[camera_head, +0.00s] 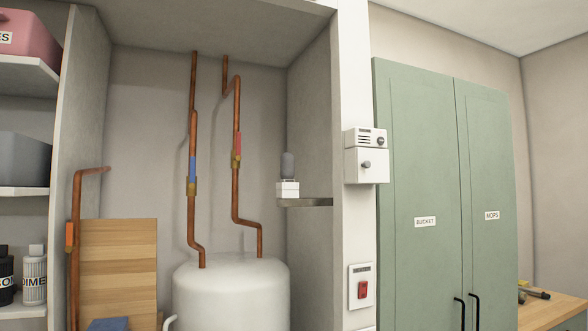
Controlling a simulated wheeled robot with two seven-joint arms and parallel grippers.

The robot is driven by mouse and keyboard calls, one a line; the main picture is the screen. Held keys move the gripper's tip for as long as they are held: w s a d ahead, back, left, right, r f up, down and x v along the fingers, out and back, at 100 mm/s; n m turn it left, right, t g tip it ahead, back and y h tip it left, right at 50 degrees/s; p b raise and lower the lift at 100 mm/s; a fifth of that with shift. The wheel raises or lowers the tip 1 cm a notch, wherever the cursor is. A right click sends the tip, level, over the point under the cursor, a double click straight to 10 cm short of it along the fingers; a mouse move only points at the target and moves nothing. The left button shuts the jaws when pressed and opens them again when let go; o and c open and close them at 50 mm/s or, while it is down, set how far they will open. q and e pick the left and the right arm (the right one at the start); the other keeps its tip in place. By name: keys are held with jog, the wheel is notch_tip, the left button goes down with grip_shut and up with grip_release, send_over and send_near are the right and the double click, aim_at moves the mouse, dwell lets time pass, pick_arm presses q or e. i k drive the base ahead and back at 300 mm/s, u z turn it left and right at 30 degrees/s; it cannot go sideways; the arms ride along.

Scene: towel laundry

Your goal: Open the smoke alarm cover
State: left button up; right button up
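A small white wall box (366,165) is mounted on the white post left of the green cabinet; it looks like the smoke alarm. Its upper part has dark slots and a small round dark detail. Its lower front is a plain white cover (378,174) with a grey knob, and it appears closed. Neither of my grippers shows in the head view.
A green cabinet (418,150) with two closed doors stands right of the post. A red switch (363,289) sits lower on the post. Left are a white tank (230,295), copper pipes (236,190) and a small shelf (305,202) holding a grey-topped white device (288,188).

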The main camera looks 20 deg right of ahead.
aim_at(373, 164)
jog(key=z, duration=0.15)
jog(key=i, duration=1)
jog(key=z, duration=0.7)
